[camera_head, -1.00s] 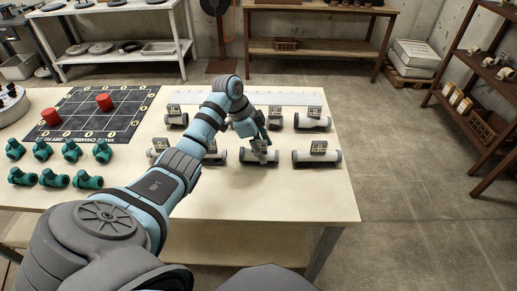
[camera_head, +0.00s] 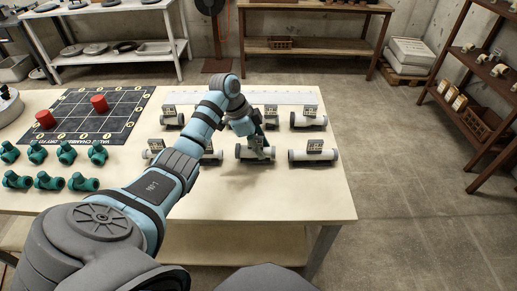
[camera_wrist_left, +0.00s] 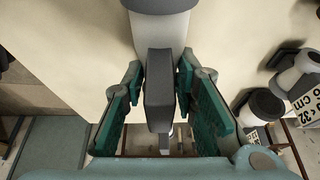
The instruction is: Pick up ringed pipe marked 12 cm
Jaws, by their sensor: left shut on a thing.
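My left gripper (camera_head: 258,140) is shut on a pale grey ringed pipe (camera_head: 257,154) in the front row on the table. Its label plate (camera_head: 255,142) stands up beside the fingers; its number is too small to read. In the left wrist view both green fingers of my left gripper (camera_wrist_left: 160,105) close on a dark grey block (camera_wrist_left: 159,85) on the pipe (camera_wrist_left: 160,30). The pipe appears slightly above the tabletop. My right gripper is not in view.
Similar labelled pipes stand close around: one to the right (camera_head: 314,155), one behind it (camera_head: 308,120). Green fittings (camera_head: 80,182) and a dark grid mat (camera_head: 98,115) with red cylinders are at the left. The table front (camera_head: 260,200) is clear.

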